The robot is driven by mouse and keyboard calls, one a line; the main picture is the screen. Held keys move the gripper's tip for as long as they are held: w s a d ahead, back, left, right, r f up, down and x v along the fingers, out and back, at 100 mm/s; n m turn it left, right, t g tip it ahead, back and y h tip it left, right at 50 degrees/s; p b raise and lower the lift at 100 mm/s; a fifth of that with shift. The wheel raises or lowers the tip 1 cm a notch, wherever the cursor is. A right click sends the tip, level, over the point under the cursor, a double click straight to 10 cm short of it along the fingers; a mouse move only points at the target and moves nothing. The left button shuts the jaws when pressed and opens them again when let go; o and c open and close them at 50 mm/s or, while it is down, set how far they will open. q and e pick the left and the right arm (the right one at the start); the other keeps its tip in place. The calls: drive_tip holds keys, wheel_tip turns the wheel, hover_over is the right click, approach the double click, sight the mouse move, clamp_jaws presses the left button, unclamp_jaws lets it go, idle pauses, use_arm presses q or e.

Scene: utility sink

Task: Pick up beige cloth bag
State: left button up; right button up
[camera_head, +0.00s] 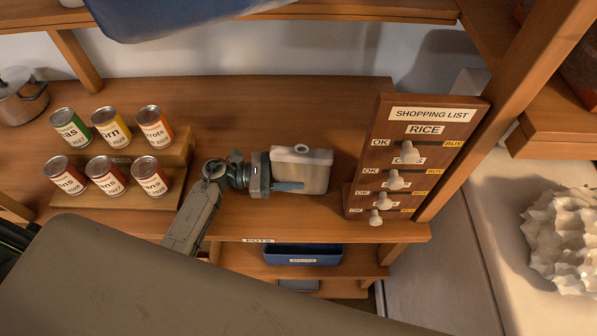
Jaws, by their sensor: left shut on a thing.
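The beige bag (306,170) stands upright on the wooden shelf, pale, boxy and slightly see-through, with a small round piece on top. My left gripper (288,186) reaches it from the left. It is shut on the bag's left part, with one blue-grey finger across the front face. The other finger is hidden behind the bag. I cannot tell whether the bag's base touches the shelf. My right gripper is not in view.
Several cans (104,178) stand on a stepped wooden rack left of my left arm. A wooden shopping list board (424,131) with sliding knobs stands close right of the bag. A metal pot (20,97) is at far left. A blue bin (303,252) sits on the shelf below.

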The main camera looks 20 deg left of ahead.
use_arm(q)
drive_tip(key=shift+r, duration=0.1)
drive_tip(key=shift+r+b, duration=0.8)
drive_tip(key=shift+b, duration=0.2)
drive_tip(key=shift+r+b, duration=0.55)
drive_tip(key=shift+r, duration=0.05)
drive_tip(key=s+a+r+b, duration=0.1)
drive_tip(key=s+b, duration=0.5)
drive_tip(key=s, duration=1)
drive_tip(key=shift+a+r+b, duration=0.3)
drive_tip(key=shift+r+b, duration=0.05)
drive_tip(key=shift+r, duration=0.2)
